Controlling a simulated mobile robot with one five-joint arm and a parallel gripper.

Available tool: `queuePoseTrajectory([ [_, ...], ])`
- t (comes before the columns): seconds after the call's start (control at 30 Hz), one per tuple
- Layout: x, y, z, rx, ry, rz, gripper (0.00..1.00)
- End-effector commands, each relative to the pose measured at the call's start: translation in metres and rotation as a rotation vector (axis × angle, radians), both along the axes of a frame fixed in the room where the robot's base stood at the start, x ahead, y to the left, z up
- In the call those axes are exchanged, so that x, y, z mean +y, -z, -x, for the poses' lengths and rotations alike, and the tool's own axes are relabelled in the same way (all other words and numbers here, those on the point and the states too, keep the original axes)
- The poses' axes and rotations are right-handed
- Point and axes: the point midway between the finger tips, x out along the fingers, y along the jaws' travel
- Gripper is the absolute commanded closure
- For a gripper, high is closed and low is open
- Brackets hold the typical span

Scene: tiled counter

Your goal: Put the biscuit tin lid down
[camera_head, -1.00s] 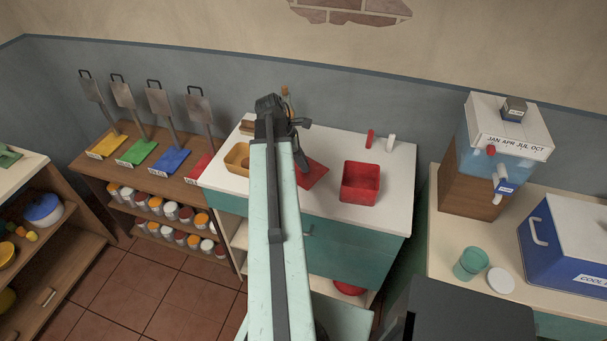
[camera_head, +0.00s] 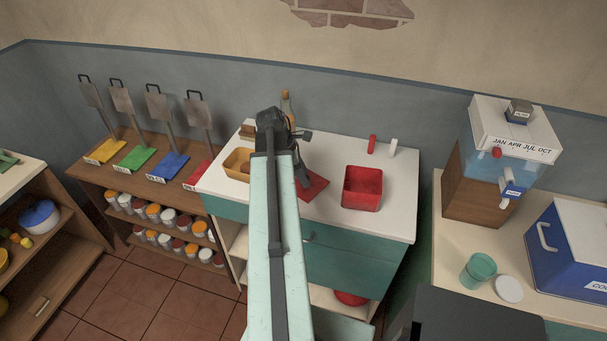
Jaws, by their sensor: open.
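The biscuit tin lid, a flat red square (camera_head: 314,188), appears to lie on the white counter top (camera_head: 395,222), left of an open red square tin (camera_head: 362,188). My arm hides the lid's left part. My gripper (camera_head: 303,182) is open at the lid's upper left edge, dark and partly hidden behind my arm. I cannot tell whether a finger still touches the lid.
The counter's right front is clear.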

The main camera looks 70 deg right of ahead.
Motion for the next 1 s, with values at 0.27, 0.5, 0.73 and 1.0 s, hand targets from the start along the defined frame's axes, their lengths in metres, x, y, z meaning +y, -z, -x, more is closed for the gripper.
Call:
queuePoseTrajectory([
  [0.27, 0.003, -0.029, -0.007, 0.0, -0.001, 0.0, 0.53],
  [0.5, 0.012, -0.083, -0.025, 0.0, -0.001, 0.0, 0.53],
  [0.73, 0.019, -0.116, -0.039, 0.0, 0.0, -0.001, 0.53],
  [1.0, 0.02, -0.114, -0.041, 0.0, 0.001, 0.0, 0.53],
])
